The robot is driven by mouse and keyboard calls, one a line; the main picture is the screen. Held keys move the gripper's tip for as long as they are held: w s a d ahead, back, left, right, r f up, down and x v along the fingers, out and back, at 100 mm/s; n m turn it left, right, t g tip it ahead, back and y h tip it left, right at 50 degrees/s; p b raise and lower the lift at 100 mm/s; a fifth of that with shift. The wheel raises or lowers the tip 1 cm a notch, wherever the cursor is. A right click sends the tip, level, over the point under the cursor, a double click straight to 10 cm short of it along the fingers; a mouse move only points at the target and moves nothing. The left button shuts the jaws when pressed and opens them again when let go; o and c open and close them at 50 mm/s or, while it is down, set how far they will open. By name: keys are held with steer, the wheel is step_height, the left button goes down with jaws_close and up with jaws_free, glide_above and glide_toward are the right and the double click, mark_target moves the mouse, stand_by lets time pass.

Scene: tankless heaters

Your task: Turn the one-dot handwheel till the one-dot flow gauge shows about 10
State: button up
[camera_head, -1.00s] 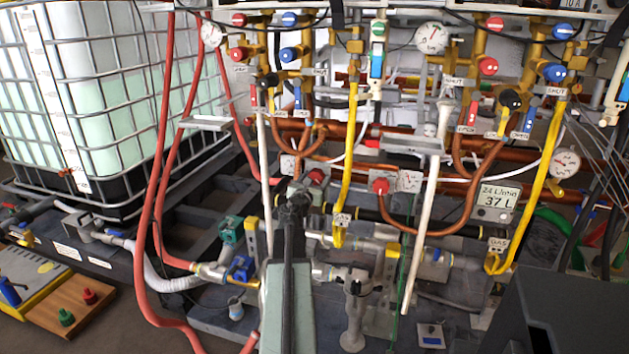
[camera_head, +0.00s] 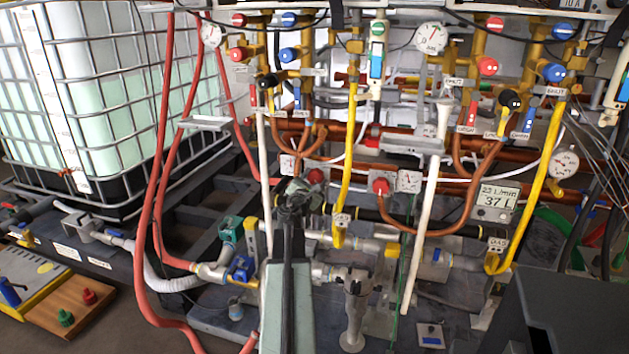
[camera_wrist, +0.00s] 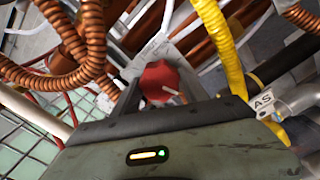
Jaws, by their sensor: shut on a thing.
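A red handwheel (camera_head: 317,176) with a white mark sits on the copper pipework, partly behind my gripper (camera_head: 299,189). In the wrist view the same red handwheel (camera_wrist: 163,82) is between my fingers, and my gripper (camera_wrist: 150,88) is shut on it. A small white dial plate (camera_head: 287,165) is just left of this wheel. A second red handwheel (camera_head: 381,187) is to the right, with another white dial plate (camera_head: 410,181) beside it. The dots and needle readings on these plates are too small to read.
Yellow gas hoses (camera_head: 347,160), red hoses (camera_head: 160,190) and white pipes (camera_head: 425,235) run close around my arm. A caged tank (camera_head: 100,90) stands at the left.

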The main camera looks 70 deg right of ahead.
steer(key=m, duration=0.7)
steer(key=shift+a, duration=0.1)
stand_by(0.5)
steer(key=o, duration=1.1)
steer(key=a, duration=0.7)
steer(key=shift+s+a, duration=0.2)
steer(key=shift+a, duration=0.2)
